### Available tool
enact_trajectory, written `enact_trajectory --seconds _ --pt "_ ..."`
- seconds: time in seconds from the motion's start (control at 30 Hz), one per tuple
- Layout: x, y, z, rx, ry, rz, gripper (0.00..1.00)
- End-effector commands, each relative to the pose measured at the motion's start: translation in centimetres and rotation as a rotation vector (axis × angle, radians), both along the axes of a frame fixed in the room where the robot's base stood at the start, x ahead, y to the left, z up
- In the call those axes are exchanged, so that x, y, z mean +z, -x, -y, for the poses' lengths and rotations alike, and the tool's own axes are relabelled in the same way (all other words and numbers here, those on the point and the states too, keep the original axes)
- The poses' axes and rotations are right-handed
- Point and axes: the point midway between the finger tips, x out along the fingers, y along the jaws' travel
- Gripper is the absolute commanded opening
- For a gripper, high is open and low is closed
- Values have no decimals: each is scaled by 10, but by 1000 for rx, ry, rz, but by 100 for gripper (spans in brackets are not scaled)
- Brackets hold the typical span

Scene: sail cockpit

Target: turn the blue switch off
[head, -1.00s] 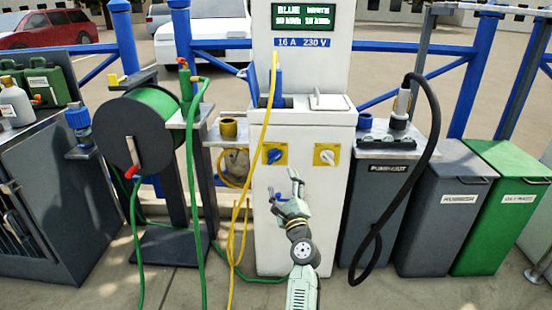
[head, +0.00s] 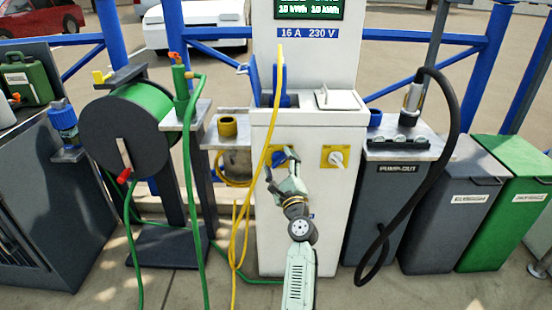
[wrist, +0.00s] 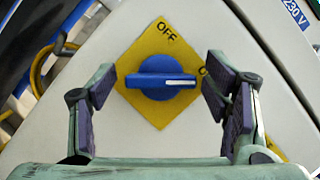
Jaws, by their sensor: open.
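The blue switch (wrist: 160,78) is a round knob with a raised grip on a yellow plate (wrist: 152,38). Its white line points right in the wrist view, toward a partly hidden label starting with "O". The word "OFF" is at the plate's upper corner, away from the line. My gripper (wrist: 160,84) is open, with one finger on each side of the knob and gaps between. In the head view, my gripper (head: 279,164) is in front of the blue switch's plate and hides most of it.
A white-knobbed switch (head: 336,158) on another yellow plate is just right on the same white pedestal (head: 330,215). A yellow cable (head: 240,220) hangs left of my gripper. A green hose reel (head: 148,118) stands left, and the pump-out unit (head: 392,205) right.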

Motion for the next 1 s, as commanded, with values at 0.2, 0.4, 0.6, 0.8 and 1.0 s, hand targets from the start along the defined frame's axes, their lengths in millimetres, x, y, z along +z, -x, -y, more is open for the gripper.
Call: enact_trajectory --seconds 0.2,0.4,0.6,0.8,1.0 --pt "0 0 0 0 0 0 70" --pt "0 0 0 0 0 0 59" --pt "0 0 0 0 0 0 45" --pt "0 0 0 0 0 0 32" --pt "0 0 0 0 1 0 22"
